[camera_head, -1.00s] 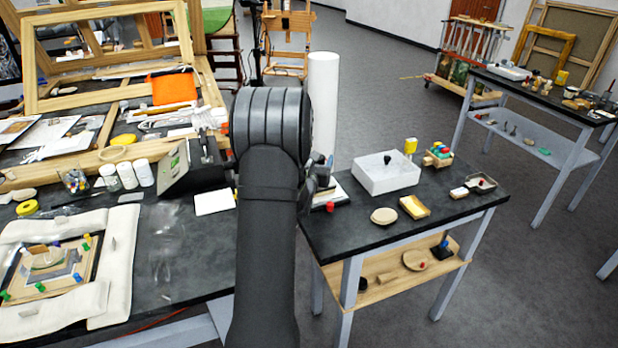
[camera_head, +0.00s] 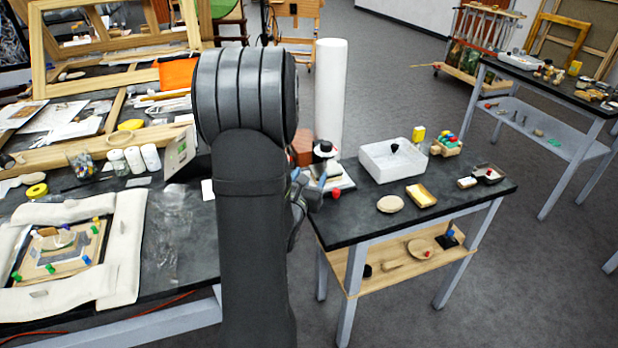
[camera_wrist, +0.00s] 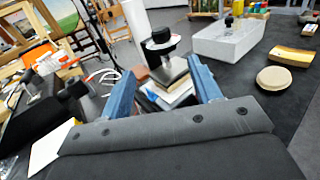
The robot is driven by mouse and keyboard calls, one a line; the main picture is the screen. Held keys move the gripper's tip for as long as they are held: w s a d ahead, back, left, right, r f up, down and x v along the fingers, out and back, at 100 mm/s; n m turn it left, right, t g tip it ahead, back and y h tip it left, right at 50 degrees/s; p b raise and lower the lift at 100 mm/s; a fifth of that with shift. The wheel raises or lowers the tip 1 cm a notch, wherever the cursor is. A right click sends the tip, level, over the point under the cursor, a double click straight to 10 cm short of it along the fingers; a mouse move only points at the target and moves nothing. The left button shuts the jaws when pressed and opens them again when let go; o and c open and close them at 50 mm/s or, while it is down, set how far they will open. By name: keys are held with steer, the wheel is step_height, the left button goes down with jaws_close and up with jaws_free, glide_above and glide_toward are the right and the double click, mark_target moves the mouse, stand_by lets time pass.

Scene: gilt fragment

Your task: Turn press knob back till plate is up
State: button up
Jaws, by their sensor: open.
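The press stands at the near left corner of the small dark table. Its black round knob (camera_head: 324,149) shows just right of my arm, and the knob also shows in the wrist view (camera_wrist: 160,39). Below the knob is a grey plate (camera_wrist: 172,72) over a pale stack (camera_wrist: 178,97). I cannot tell whether the plate touches the stack. My gripper (camera_wrist: 162,66) is open, its blue fingers apart on either side of the press in the picture, with nothing held. In the head view my gripper (camera_head: 309,183) is partly hidden by my arm.
A red piece (camera_head: 336,194) lies by the press. A white box (camera_head: 372,170), a round pale disc (camera_head: 390,204) and a yellow tray (camera_head: 421,195) are to the right. A tall white roll (camera_head: 330,85) stands behind. The table's front middle is clear.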

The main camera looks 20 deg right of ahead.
mark_target(323, 148)
steer(key=shift+w+a+m+g+h, duration=1.8)
steer(key=shift+w+g+h, duration=0.2)
steer(key=shift+g, duration=0.1)
steer(key=x, duration=1.7)
steer(key=shift+w+f, duration=0.15)
steer(key=shift+f, duration=0.1)
steer(key=c, duration=1)
